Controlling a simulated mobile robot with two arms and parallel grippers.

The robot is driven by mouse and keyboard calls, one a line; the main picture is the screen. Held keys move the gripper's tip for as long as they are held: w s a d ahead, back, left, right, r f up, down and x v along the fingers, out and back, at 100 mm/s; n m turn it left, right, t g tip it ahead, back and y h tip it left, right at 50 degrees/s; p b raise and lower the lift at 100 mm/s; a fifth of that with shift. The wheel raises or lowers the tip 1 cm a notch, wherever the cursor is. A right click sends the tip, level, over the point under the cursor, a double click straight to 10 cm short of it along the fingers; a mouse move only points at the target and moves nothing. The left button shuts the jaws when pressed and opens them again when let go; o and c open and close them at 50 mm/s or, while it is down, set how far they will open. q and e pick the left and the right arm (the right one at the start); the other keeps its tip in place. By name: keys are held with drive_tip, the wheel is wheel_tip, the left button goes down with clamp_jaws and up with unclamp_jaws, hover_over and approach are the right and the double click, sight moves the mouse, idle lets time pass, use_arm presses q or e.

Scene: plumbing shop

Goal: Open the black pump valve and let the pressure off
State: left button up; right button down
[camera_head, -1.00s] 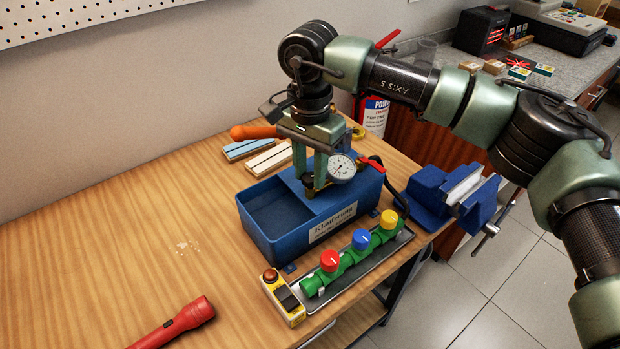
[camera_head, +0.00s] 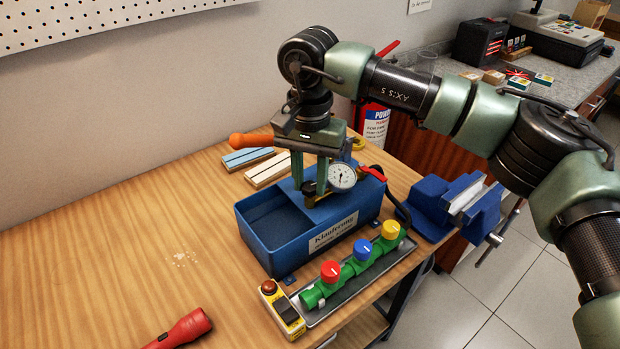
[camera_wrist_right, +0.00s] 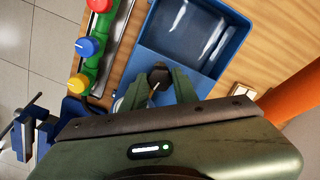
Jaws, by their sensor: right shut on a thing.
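The test pump has a blue tank (camera_head: 262,248) with a white label, standing on the wooden bench. A round pressure gauge (camera_head: 342,176) and a red lever (camera_head: 374,173) sit on its right part. My right gripper (camera_head: 311,196) reaches down from above beside the gauge. The gauge's reading is too small to tell. My left gripper is not in view.
A green manifold with red (camera_head: 331,271), blue (camera_head: 363,249) and yellow knobs lies in front of the tank. A yellow switch box (camera_head: 282,309), red flashlight (camera_head: 183,329), blue vise (camera_head: 450,205) and orange pump handle (camera_head: 250,139) are around it. The bench's left is mostly clear.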

sight(310, 185)
drive_tip(key=c, duration=1.1)
unclamp_jaws()
drive_tip(key=shift+r, duration=0.1)
wheel_tip(310, 185, up, 8)
drive_tip(key=shift+f+b, duration=0.1)
drive_tip(key=shift+b, duration=0.5)
drive_tip(key=shift+f, duration=0.1)
